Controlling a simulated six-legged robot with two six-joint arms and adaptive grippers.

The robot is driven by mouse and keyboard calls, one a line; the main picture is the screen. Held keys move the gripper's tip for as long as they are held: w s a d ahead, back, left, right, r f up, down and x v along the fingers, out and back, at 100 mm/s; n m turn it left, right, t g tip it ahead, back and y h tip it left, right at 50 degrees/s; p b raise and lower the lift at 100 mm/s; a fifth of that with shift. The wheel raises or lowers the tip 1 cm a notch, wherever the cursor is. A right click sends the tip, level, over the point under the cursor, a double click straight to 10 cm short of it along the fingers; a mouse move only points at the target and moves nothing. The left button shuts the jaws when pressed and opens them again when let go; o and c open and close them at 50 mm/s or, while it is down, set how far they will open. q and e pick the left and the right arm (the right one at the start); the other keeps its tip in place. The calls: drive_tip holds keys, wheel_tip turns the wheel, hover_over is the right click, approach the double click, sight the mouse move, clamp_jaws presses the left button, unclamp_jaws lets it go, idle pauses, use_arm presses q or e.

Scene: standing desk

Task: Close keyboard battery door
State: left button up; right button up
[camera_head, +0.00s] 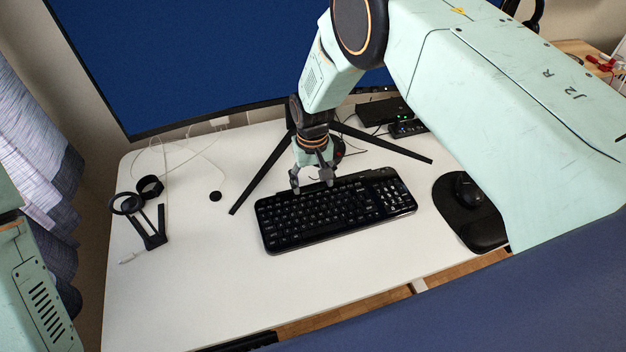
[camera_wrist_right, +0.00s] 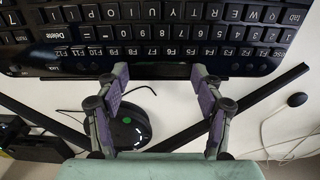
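The black keyboard (camera_head: 335,213) lies on the white desk, keys up; its rear edge and key rows also fill the top of the right wrist view (camera_wrist_right: 180,32). My right gripper (camera_head: 313,187) is at the keyboard's rear edge, pointing down. In the right wrist view its two purple-padded fingers (camera_wrist_right: 159,75) are spread apart, with a dark strip of the rear edge between the tips and nothing gripped. Contact with the keyboard cannot be told. I cannot make out the battery door as a separate part. My left gripper is out of view; only part of that arm shows at left.
A large monitor (camera_head: 230,50) stands behind, its thin black legs (camera_head: 262,178) spread around my right gripper. A mouse (camera_head: 468,190) on a black pad (camera_head: 447,203) lies right. A black stand (camera_head: 150,225) and white cables lie left. The desk (camera_head: 190,290) is clear at front left.

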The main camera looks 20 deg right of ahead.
drive_tip(key=c, duration=0.6)
drive_tip(key=shift+s+t+p, duration=0.25)
drive_tip(key=shift+t+p, duration=0.15)
drive_tip(key=shift+p, duration=0.2)
drive_tip(key=shift+a+t, duration=0.1)
drive_tip(key=shift+t, duration=0.2)
drive_tip(key=o, duration=1.2)
drive_tip(key=shift+c, duration=0.2)
drive_tip(key=shift+r, duration=0.1)
wheel_tip(320, 180, up, 12)
drive_tip(key=s, duration=0.1)
drive_tip(key=shift+s+f, duration=0.2)
drive_tip(key=shift+s, duration=0.05)
